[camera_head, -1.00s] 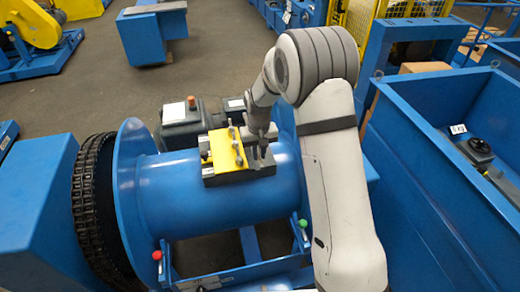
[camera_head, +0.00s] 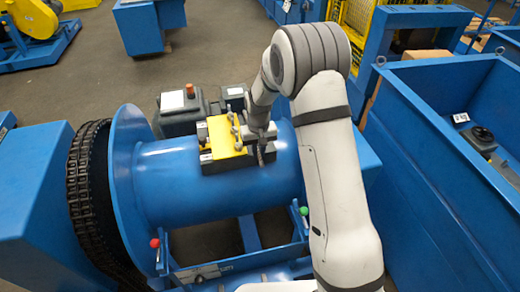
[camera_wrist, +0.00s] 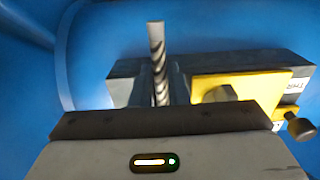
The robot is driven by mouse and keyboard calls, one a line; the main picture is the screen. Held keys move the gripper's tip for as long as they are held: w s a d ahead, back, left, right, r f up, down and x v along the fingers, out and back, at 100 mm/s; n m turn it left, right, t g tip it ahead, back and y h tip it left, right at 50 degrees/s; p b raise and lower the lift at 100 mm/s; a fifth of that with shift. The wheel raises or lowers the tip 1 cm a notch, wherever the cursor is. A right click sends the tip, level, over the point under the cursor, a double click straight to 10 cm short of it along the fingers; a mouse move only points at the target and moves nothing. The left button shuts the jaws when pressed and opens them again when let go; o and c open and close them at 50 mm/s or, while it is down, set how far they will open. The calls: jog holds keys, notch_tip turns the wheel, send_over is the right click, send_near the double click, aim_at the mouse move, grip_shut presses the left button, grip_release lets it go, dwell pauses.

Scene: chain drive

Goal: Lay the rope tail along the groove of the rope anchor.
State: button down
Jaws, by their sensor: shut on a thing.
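The rope anchor is a dark grey block (camera_head: 225,165) with a yellow plate (camera_head: 222,135) bolted on it, on top of the blue drum. In the wrist view its grey block (camera_wrist: 245,62) and yellow plate (camera_wrist: 238,88) lie just beyond my gripper. The rope tail (camera_wrist: 157,62), a grey twisted length with a pale end, stands out between my narrow fingers, left of the yellow plate and across the block. My gripper (camera_head: 260,137) is shut on the rope at the anchor's right end. The groove is hidden, so I cannot tell whether the rope lies in it.
The blue drum (camera_head: 190,205) has a large flange and black chain (camera_head: 85,195) on its left. A grey box with an orange button (camera_head: 182,112) stands behind it. Red and green knobbed levers are in front. A blue open bin (camera_head: 440,150) stands at the right.

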jog(key=shift+f+b, duration=0.35)
jog(key=shift+f, duration=0.05)
jog(key=c, duration=1.5)
grip_release()
jog(key=shift+c, duration=0.2)
jog(key=shift+o, duration=0.3)
jog(key=shift+r, duration=0.1)
jog(key=shift+o, duration=0.8)
notch_tip(320, 180, up, 7)
jog(key=shift+b, duration=0.35)
jog(key=shift+s+d+r, duration=0.1)
jog(key=shift+r, duration=0.4)
jog(key=s+d+r+m+t, duration=0.1)
jog(key=s+d+r, duration=0.7)
jog(key=s+r, duration=0.4)
jog(key=s+d+r+t, duration=0.1)
jog(key=s+d, duration=0.1)
jog(key=s, duration=0.6)
jog(key=s+d+m, duration=0.1)
jog(key=s+d, duration=0.1)
jog(key=s, duration=0.7)
jog(key=shift+d+r+t, duration=0.2)
jog(key=shift+r+t, duration=0.15)
jog(key=shift+t, duration=0.05)
